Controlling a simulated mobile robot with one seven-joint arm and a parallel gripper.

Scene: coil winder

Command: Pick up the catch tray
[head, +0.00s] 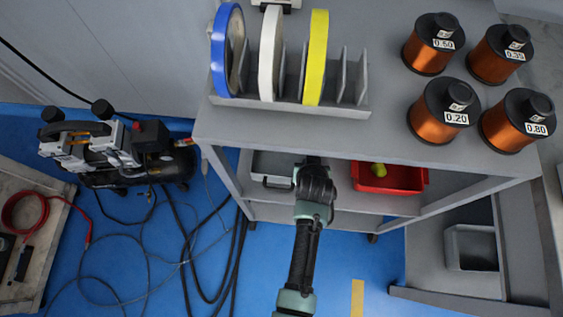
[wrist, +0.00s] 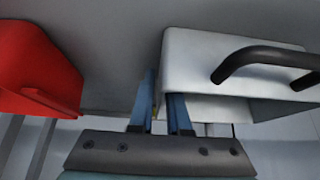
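A pale grey tray with a dark handle (head: 272,166) sits on the shelf under the table top, left of my gripper. It fills the right of the wrist view (wrist: 205,72). A red tray (head: 398,180) holding a small yellow-green thing is on the same level to the right; it also shows in the wrist view (wrist: 38,68). No label shows which is the catch tray. My gripper (wrist: 162,88) has its two blue fingers apart, at the side edge of the pale tray. I cannot tell whether they touch it. The head view hides the fingertips.
The table top (head: 300,128) overhangs the shelf close above my gripper. On it stand a rack (head: 352,80) of coloured discs and several copper wire spools (head: 435,112). A compressor (head: 130,160) and hoses lie on the blue floor at left.

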